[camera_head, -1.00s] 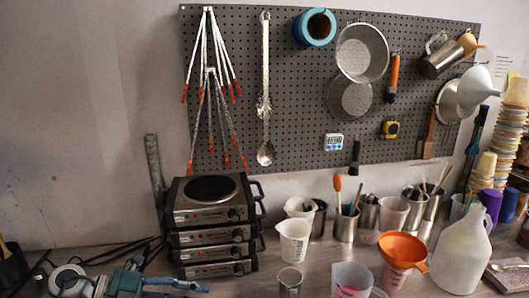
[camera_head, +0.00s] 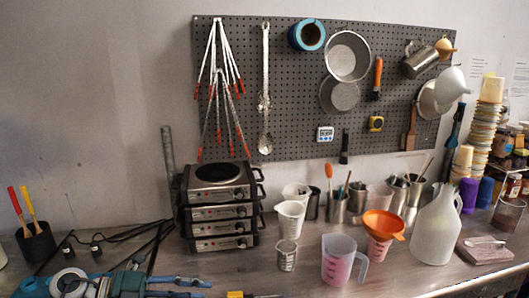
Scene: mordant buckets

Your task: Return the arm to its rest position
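My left arm comes in at the bottom left, with a white ring-like joint and a teal body. My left gripper (camera_head: 205,289) points right, low at the picture's edge. Its two blue fingers look apart, with nothing seen between them; the lower finger is partly cut off by the frame. It is in front of the stacked hot plates (camera_head: 218,215) and apart from them. My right gripper is not in view.
A pink-tinted measuring jug (camera_head: 338,262), a small metal beaker (camera_head: 287,256), an orange funnel (camera_head: 383,224) and a white jug (camera_head: 435,228) stand on the bench. A black cup (camera_head: 35,243) holds red and yellow handles at left. A yellow-and-black item (camera_head: 236,294) shows at the bottom edge.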

